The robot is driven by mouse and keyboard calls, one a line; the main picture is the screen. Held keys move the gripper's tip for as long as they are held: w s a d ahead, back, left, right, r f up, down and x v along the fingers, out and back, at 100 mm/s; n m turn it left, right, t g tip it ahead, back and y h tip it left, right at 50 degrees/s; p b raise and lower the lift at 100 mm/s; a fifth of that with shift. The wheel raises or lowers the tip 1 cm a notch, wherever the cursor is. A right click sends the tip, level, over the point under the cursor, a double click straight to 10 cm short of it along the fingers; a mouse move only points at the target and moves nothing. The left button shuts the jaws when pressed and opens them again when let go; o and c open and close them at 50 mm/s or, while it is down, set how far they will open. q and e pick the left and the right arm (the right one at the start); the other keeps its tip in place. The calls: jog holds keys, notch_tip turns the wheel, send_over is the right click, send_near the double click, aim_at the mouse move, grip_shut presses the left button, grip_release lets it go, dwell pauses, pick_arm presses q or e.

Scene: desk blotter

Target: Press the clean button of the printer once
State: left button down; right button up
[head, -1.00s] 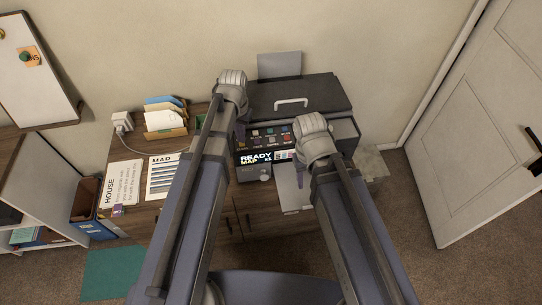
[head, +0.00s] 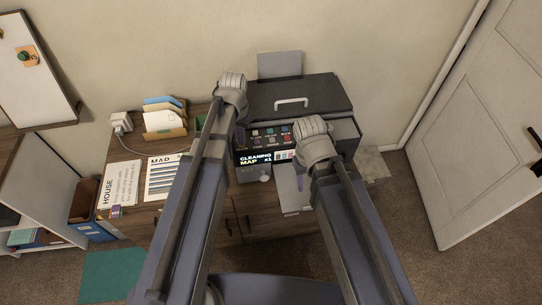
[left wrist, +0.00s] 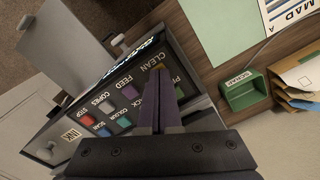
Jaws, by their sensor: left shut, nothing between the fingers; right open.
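The dark printer (head: 318,92) stands on the wooden desk. Its display (head: 256,159) reads "CLEANING MAP x1". In the left wrist view, the button panel (left wrist: 112,100) has labelled coloured buttons, with the word CLEAN near my fingertips. My left gripper (left wrist: 160,74) is shut and empty, its purple fingertips at the CLEAN end of the panel. The fingers cover part of that spot, so I cannot tell whether they touch the button. In the head view my left arm partly hides the panel's left end. My right gripper (head: 299,184) is open and empty, in front of the printer.
A letter holder with envelopes (head: 165,118) and printed sheets (head: 165,177) lie on the desk left of the printer. A green scrap tray (left wrist: 245,92) is beside the printer. Paper (head: 290,190) lies at the printer's front. A door (head: 490,130) is at right.

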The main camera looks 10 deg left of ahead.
pick_arm(q)
notch_tip(320, 180, up, 7)
jog(key=p, duration=0.7)
dwell(0.9)
